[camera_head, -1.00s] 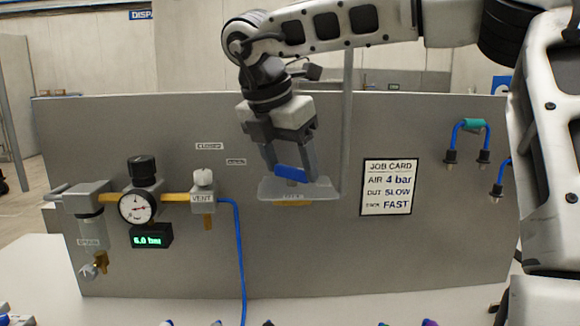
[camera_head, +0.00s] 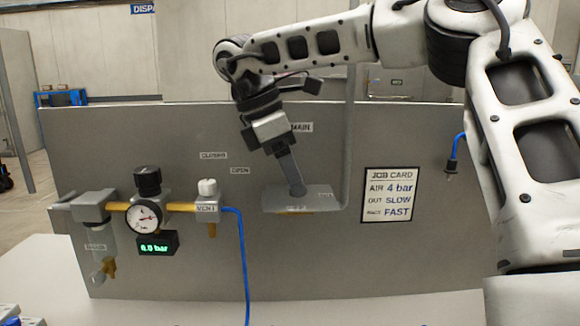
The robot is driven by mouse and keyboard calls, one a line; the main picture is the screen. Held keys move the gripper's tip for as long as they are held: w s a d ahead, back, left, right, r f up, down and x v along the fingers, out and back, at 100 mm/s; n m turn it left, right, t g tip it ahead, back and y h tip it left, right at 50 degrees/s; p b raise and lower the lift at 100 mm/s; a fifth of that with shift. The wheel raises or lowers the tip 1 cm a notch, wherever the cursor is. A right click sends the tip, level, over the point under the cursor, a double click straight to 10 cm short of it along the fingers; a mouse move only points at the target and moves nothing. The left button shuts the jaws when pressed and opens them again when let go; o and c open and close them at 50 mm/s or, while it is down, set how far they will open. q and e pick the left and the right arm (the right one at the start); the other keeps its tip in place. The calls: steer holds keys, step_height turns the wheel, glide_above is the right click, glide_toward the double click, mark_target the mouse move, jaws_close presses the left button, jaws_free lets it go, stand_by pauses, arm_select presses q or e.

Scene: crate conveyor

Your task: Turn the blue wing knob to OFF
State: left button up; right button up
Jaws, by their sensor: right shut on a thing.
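My right gripper (camera_head: 297,188) reaches in from the right, its fingers tilted down to the right at the grey valve block (camera_head: 318,200) on the panel. It is shut on the blue wing knob, which the fingers hide from view. The knob's exact angle cannot be seen. Small labels on the block are too blurred to read surely. A MAIN label (camera_head: 302,127) shows just above the gripper. My left gripper is not in view.
Left of the block are a dial gauge (camera_head: 145,216), a green display (camera_head: 157,246) reading about 6.0 bar, and a white-topped VENT valve (camera_head: 207,188) with a blue hose (camera_head: 243,265). A job card (camera_head: 390,195) is on the right. A grey vertical pipe (camera_head: 349,150) runs close beside the gripper.

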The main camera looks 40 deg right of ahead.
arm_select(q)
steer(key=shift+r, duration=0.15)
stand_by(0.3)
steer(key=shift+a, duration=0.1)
arm_select(e)
steer(key=o, duration=1)
steer(key=shift+r, duration=0.1)
